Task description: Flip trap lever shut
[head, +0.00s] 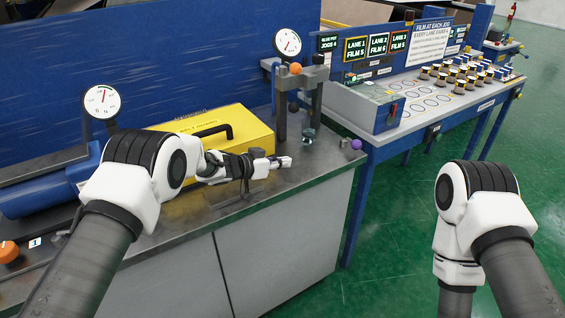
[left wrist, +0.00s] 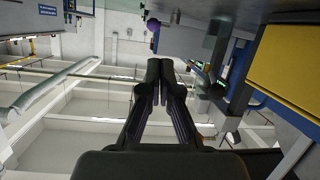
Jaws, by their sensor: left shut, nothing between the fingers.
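My left gripper (head: 286,162) is shut and empty, just above the steel bench top, in front of the yellow case. In the left wrist view its two dark fingers (left wrist: 165,68) are together. A purple ball knob (head: 356,144) sticks out at the bench's right end, to the right of the fingertips and apart from them. It also shows in the left wrist view (left wrist: 153,27), beyond the fingertips. A post fixture (head: 281,105) with an orange knob (head: 295,69) stands behind the gripper. I cannot tell which knob belongs to the trap lever. My right gripper is out of view.
The yellow case (head: 240,133) lies on the bench (head: 320,160) beside my left arm. A pressure gauge (head: 287,42) stands behind the posts. To the right is a blue-framed table (head: 385,150) with wrapped rolls (head: 462,78). Green floor (head: 400,205) is clear between.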

